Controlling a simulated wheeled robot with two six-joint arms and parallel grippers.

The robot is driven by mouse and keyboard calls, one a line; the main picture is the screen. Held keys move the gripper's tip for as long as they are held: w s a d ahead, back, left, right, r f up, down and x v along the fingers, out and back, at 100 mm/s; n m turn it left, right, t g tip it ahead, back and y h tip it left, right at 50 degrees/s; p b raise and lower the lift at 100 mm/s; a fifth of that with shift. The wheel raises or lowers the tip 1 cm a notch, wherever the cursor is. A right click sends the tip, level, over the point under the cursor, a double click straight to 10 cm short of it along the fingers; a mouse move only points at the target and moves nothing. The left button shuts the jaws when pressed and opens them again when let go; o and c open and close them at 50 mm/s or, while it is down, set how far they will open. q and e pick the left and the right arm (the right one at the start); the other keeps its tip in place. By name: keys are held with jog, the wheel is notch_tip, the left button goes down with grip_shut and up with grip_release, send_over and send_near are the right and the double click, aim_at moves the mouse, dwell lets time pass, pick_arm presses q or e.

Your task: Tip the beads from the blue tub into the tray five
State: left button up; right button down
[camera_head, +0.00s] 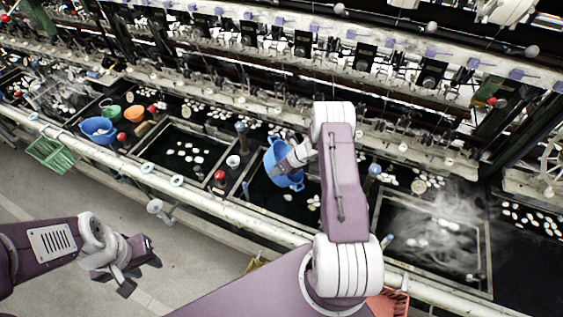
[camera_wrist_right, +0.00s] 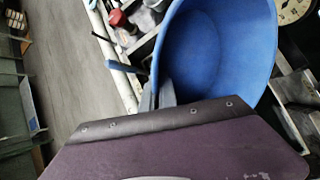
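A blue tub (camera_head: 275,155) is tilted on its side over a dark basin (camera_head: 262,196) in the middle of the head view. My right gripper (camera_wrist_right: 162,95) is shut on its rim; the arm hides part of the tub in the head view. In the right wrist view the tub's visible inside (camera_wrist_right: 215,45) is bare blue, and I see no beads in it. A few pale pieces (camera_head: 288,197) lie in the basin below. I cannot tell which tray is tray five. My left gripper (camera_head: 140,270) is open and empty above the floor at lower left.
Another blue tub (camera_head: 98,127), a green bowl (camera_head: 111,111) and an orange bowl (camera_head: 134,114) stand at the left. A basin of pale pieces (camera_head: 184,150) lies left of the tilted tub, a steaming basin (camera_head: 487,250) right. A pale rail (camera_head: 215,202) runs along the front.

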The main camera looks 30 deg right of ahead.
jog(key=g+h+p, duration=0.1)
jog(key=p, duration=0.2)
jog(key=g+h+p, duration=0.1)
jog(key=h+p, duration=0.1)
jog(key=p, duration=0.1)
jog(key=shift+r+p, duration=0.35)
jog(key=shift+r, duration=0.05)
jog(key=shift+f+g+h, duration=0.25)
jog(key=shift+g+h, duration=0.05)
jog(key=shift+w+a+f+g+h+b, duration=0.1)
jog(key=shift+f+g+h+b, duration=0.2)
jog(key=shift+f+h+b, duration=0.1)
jog(key=shift+r+h, duration=0.1)
jog(key=shift+h, duration=0.2)
jog(key=shift+f+g+b, duration=0.2)
jog(key=shift+g+b, duration=0.1)
jog(key=shift+b, duration=0.4)
jog(key=shift+r+g+h+b, duration=0.1)
jog(key=shift+g+h+b, duration=0.2)
jog(key=shift+h, duration=0.1)
jog(key=shift+r, duration=0.2)
pick_arm(q)
notch_tip(320, 180, up, 5)
jog(key=shift+r, duration=0.1)
pick_arm(e)
jog(key=shift+h, duration=0.3)
